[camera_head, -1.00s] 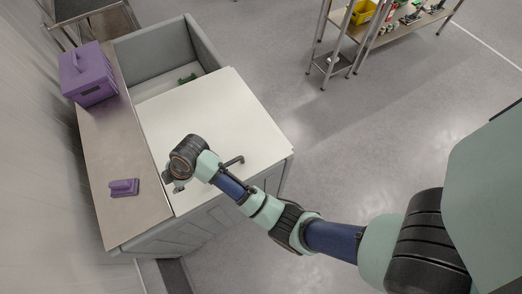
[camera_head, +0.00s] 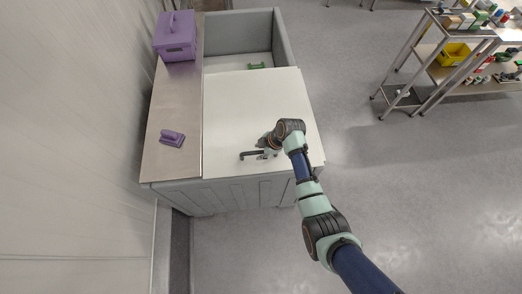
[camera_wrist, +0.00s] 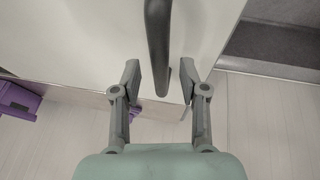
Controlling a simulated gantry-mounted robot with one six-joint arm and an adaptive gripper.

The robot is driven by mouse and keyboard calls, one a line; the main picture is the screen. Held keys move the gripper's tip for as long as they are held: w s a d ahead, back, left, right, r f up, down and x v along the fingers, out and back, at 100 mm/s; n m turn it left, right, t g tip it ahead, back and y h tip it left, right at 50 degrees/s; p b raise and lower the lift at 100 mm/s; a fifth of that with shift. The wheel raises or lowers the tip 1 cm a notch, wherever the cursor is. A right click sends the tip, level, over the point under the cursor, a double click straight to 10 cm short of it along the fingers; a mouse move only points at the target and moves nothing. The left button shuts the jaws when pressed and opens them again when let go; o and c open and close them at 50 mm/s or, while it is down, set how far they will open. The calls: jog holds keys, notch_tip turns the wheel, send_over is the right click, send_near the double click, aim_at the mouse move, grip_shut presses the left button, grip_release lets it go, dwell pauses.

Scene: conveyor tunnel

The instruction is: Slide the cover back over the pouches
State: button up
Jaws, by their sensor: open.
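The white cover (camera_head: 235,105) lies over the front and middle of a grey bin (camera_head: 284,38), leaving its far end open. A dark bar handle (camera_head: 250,155) stands near the cover's front edge. In the wrist view the handle (camera_wrist: 158,45) reaches down between the fingertips of my gripper (camera_wrist: 160,80). The fingers are open, with a gap on each side of the bar. In the head view my gripper (camera_head: 268,148) is at the handle, partly hidden by my wrist. I cannot make out any pouches.
A metal ledge (camera_head: 166,105) along the bin's left side holds a purple box (camera_head: 176,38) at the back and a small purple block with a handle (camera_head: 172,138). The wall is close on the left. Open floor lies to the right, before a shelf rack (camera_head: 420,65).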

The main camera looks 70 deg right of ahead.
grip_shut()
dwell(0.6)
